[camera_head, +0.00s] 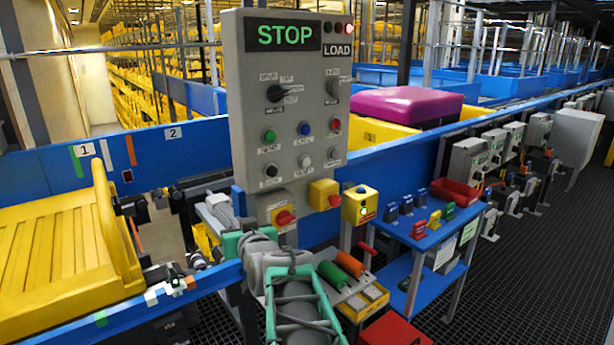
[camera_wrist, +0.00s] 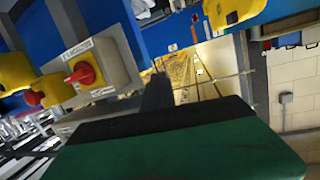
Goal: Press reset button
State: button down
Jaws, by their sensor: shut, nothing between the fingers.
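The grey control panel (camera_head: 292,110) stands upright in the middle of the head view, with several small buttons and knobs. Its labels are too small to read, so I cannot tell which one is the reset button. A green button (camera_head: 269,136), a blue button (camera_head: 305,128) and a red button (camera_head: 337,124) form one row. My gripper (camera_wrist: 165,120) is shut and empty, filling the bottom of the wrist view as a green and black block. In the head view, my arm's end is low in front of the panel's lower edge, apart from its button rows.
Grey and yellow boxes with red knobs hang below the panel; the grey one (camera_wrist: 104,62) is close in the wrist view. A yellow button box (camera_head: 359,206) stands right of them. A blue side table (camera_head: 420,232) and yellow tray (camera_head: 60,245) flank my arm.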

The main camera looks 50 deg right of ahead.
aim_at(306, 162)
jog(key=s+d+r+m+h+b, duration=0.1)
jog(key=s+d+r+m+h, duration=0.2)
jog(key=s+d+h, duration=0.3)
jog(key=s+d+r+m+h+b, duration=0.2)
jog(key=s+d+r+m+h, duration=0.2)
jog(key=s+d, duration=0.5)
jog(key=d+r+h, duration=0.2)
jog(key=d, duration=0.1)
jog(key=shift+s+d+t, duration=0.3)
jog(key=w+d+p, duration=0.2)
jog(key=w+p, duration=0.6)
jog(key=p, duration=0.4)
jog(key=shift+w+p, duration=0.35)
jog(key=shift+f, duration=0.1)
jog(key=shift+w+r+p, duration=0.2)
jog(key=shift+w+p, duration=0.15)
jog(key=shift+p, duration=0.6)
